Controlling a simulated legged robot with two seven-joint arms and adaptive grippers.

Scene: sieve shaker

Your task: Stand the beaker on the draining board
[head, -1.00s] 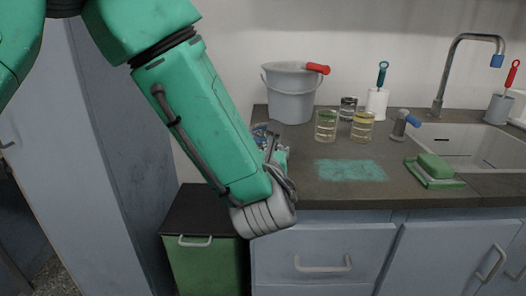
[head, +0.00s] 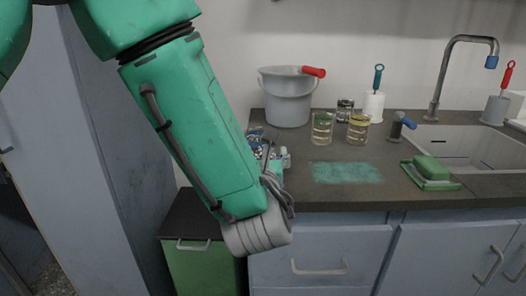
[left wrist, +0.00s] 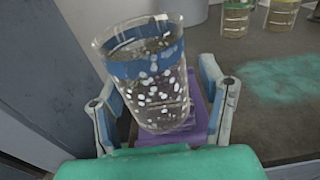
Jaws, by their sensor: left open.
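A clear glass beaker with a blue band and white spots (left wrist: 150,85) stands between the fingers of my left gripper (left wrist: 160,100) in the left wrist view and looks tilted there. The fingers are open on either side of it; contact cannot be told. In the head view my left gripper (head: 270,157) is at the left end of the counter, largely behind my forearm, and only a bit of the beaker (head: 255,134) shows. My right gripper is out of view.
Two beakers, green-banded (head: 322,130) and yellow-banded (head: 359,130), stand right of a grey bucket (head: 287,100). A dark-banded glass (head: 345,108) is behind. A tall cabinet (head: 110,150) stands left.

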